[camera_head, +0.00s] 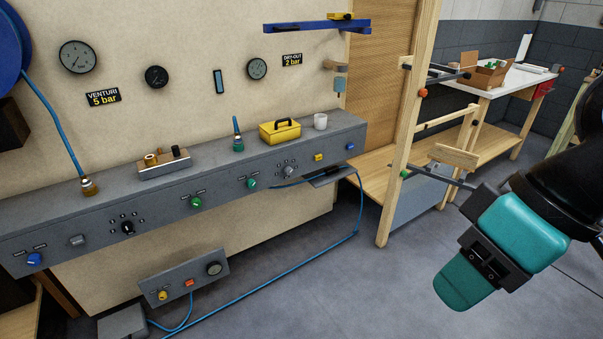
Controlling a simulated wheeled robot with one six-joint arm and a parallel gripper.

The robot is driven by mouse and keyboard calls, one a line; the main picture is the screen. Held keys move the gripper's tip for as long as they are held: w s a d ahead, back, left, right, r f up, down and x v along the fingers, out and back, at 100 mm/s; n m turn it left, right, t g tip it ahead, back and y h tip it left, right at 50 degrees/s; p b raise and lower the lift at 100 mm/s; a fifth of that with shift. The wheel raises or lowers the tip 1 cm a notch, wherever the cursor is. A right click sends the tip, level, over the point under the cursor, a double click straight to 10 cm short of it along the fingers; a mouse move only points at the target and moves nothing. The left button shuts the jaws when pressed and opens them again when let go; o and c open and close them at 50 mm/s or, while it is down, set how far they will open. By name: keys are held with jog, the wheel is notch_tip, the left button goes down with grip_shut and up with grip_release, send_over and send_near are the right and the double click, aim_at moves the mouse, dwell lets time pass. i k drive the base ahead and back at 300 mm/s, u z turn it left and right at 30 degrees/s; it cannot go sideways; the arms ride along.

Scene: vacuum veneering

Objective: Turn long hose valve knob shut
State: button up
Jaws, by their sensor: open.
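A long grey console (60,240) runs along the wall panel with several knobs on its front. They include a blue knob (34,259) at the left end, a black knob (127,228), two green knobs (196,202) (252,183) and a grey knob (289,171). Their labels are too small to read, so I cannot tell which is the long hose valve knob. A blue hose (290,273) runs from the console's right part down and across the floor. My gripper (468,275), teal and black, is open at the lower right, well apart from the console and touching no knob.
A small lower control box (184,279) stands below the console. A yellow toolbox (280,132), white cup (320,121) and brass hose fitting (88,186) are on top. The floor ahead is mostly clear except the hose.

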aim_at(251, 183)
jog(key=z, duration=0.35)
jog(key=i, duration=0.8)
jog(key=u, duration=0.45)
jog(key=i, duration=0.7)
jog(key=u, duration=0.55)
